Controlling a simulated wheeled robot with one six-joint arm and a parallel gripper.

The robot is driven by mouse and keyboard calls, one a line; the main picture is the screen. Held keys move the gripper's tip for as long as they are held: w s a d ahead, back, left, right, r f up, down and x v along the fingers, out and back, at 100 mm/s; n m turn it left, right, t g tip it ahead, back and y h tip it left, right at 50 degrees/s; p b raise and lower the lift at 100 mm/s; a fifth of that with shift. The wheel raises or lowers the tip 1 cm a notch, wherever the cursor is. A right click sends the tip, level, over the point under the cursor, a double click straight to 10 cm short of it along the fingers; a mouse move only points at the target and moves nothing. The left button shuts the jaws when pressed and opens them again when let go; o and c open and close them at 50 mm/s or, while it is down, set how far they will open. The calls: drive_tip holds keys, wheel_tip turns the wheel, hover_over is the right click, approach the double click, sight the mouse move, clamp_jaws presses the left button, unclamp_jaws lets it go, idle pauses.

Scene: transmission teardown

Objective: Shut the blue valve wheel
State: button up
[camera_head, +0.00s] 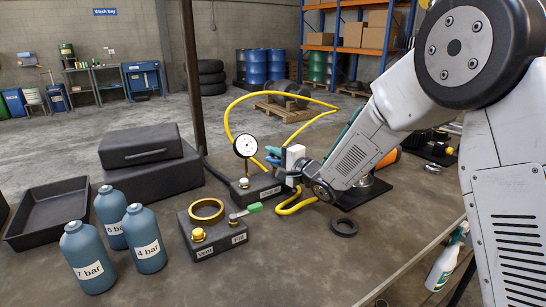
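A small blue part (272,152), which looks like the blue valve wheel, shows just left of my gripper, above the right end of the dark block with the dial gauge. It is small and partly covered, so its turn position cannot be made out. My gripper (284,160) is at the end of my arm, which reaches in from the right. It is at or very near the blue part; whether it touches it is unclear. The fingers are too small and overlapped to tell open from shut. The gauge (246,146) stands upright on the block (252,190).
A second block (218,237) with a brass ring and green-handled lever sits in front. Blue bottles (88,258), a black tray (48,236) and a dark case (140,147) stand left. A yellow hose (230,115) loops behind. A black ring (344,228) lies right; bench front is clear.

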clamp_jaws()
drive_tip(key=shift+m+t+h, duration=0.3)
drive_tip(key=shift+h, duration=0.1)
drive_tip(key=m+t+h, duration=0.1)
drive_tip(key=h, duration=0.1)
drive_tip(key=m+t+h, duration=0.2)
drive_tip(key=shift+w+d+f, duration=0.1)
drive_tip(key=shift+d, duration=0.05)
drive_tip(key=shift+w+d+m+t+h, duration=0.1)
drive_tip(key=shift+m+t+h, duration=0.15)
drive_tip(key=shift+m+h, duration=0.55)
drive_tip(key=shift+s+d+m+t+h, duration=0.15)
drive_tip(key=shift+m+h, duration=0.4)
drive_tip(key=shift+h, duration=0.6)
drive_tip(key=shift+w+d+m+t+h, duration=0.15)
drive_tip(key=shift+m+t+h, duration=0.15)
drive_tip(key=shift+m+h, duration=0.5)
drive_tip(key=shift+h, duration=0.45)
unclamp_jaws()
